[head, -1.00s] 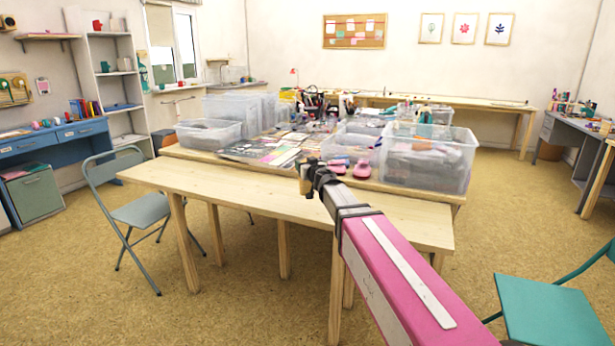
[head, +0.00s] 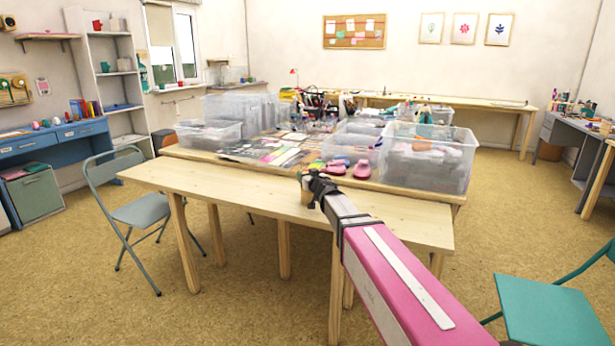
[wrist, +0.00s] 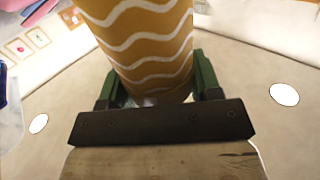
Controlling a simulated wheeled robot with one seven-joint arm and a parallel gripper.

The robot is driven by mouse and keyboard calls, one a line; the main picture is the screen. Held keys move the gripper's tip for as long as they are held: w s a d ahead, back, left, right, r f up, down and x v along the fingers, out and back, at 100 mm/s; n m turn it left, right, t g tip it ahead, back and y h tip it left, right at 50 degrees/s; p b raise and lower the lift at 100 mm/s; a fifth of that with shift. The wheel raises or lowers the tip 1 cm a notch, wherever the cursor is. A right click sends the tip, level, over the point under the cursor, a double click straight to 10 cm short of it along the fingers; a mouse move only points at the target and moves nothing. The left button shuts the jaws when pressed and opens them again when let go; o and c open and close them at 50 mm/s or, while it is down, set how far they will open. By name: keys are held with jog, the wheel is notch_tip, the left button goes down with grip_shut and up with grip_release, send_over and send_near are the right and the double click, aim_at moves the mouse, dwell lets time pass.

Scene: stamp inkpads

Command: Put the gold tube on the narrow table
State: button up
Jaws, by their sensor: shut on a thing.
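The gold tube (wrist: 148,45), with white wavy lines, stands between the green fingers of my gripper (wrist: 152,92) in the wrist view. My gripper is shut on it. In the head view the tube (head: 305,190) shows as a small gold piece at the end of my pink arm, mostly hidden by the dark gripper (head: 314,186). It appears over the middle of the narrow table (head: 220,190), a pale wooden table in front. I cannot tell whether the tube touches the tabletop.
A wider table (head: 185,153) behind holds clear bins (head: 428,160), papers and pink shoe-like items (head: 362,169). A grey folding chair (head: 145,212) stands at left and a teal chair (head: 555,315) at right. The narrow table's left half is bare.

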jog(key=o, duration=1.2)
jog(key=v, duration=1.2)
jog(key=shift+r, duration=0.1)
